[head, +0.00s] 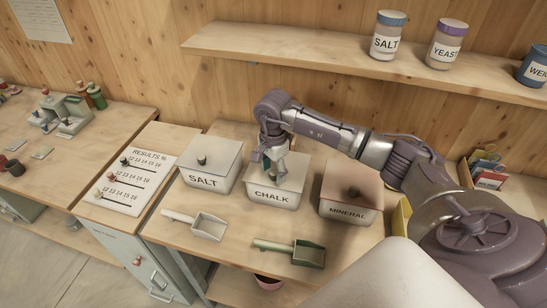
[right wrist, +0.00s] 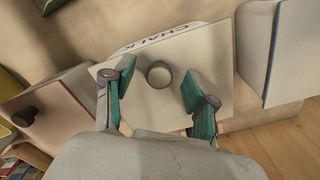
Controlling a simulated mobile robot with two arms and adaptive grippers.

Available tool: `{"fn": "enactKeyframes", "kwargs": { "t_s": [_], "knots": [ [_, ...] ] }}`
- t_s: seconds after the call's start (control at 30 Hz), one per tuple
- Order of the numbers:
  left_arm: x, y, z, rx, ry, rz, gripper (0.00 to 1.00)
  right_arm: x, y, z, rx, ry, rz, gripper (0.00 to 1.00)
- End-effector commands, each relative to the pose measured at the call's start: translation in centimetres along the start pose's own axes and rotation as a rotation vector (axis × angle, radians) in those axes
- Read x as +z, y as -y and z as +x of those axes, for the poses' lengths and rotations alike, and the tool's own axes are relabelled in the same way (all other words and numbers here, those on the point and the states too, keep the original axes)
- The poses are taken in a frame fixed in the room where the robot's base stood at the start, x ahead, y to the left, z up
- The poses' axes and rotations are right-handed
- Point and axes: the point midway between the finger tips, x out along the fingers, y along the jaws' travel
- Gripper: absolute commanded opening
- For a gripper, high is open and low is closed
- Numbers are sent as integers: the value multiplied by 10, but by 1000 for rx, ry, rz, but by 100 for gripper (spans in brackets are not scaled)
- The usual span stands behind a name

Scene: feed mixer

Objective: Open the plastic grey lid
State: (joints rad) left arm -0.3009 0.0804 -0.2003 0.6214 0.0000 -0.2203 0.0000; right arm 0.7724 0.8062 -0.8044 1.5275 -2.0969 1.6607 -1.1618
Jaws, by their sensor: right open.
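The CHALK box (head: 273,197) stands on the wooden table between the SALT box and the MINERAL box. Its pale grey lid (head: 292,172) lies flat on it and also shows in the right wrist view (right wrist: 152,108). A round grey knob (right wrist: 159,74) stands up from the middle of this lid. My right gripper (head: 272,164) is over the lid, pointing down. In the right wrist view its teal fingers (right wrist: 157,77) are open, one on each side of the knob, with a gap to it on both sides. The knob is hidden behind the gripper in the head view. My left gripper is not in view.
The lidded SALT box (head: 204,180) is to the left and the brown-lidded MINERAL box (head: 344,211) to the right, both close by. A white scoop (head: 206,226) and a green scoop (head: 307,254) lie in front. A shelf (head: 300,49) with jars runs above.

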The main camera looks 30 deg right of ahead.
Motion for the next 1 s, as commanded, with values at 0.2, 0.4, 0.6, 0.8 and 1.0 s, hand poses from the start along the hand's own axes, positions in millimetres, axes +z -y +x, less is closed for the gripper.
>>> {"fn": "enactKeyframes", "kwargs": {
  "t_s": [0.2, 0.4, 0.6, 0.8, 1.0],
  "knots": [
    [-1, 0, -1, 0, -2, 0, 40, 0, 0, 4, 0, -1, 0, 57],
    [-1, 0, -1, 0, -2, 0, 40, 0, 0, 4, 0, 0, 0, 44],
    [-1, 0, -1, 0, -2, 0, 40, 0, 0, 3, 0, 0, 0, 10],
    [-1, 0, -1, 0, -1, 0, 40, -1, 0, 2, 2, 3, 1, 0],
    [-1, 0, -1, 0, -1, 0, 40, -5, 4, -10, 53, 75, 5, 0]
  ]
}}
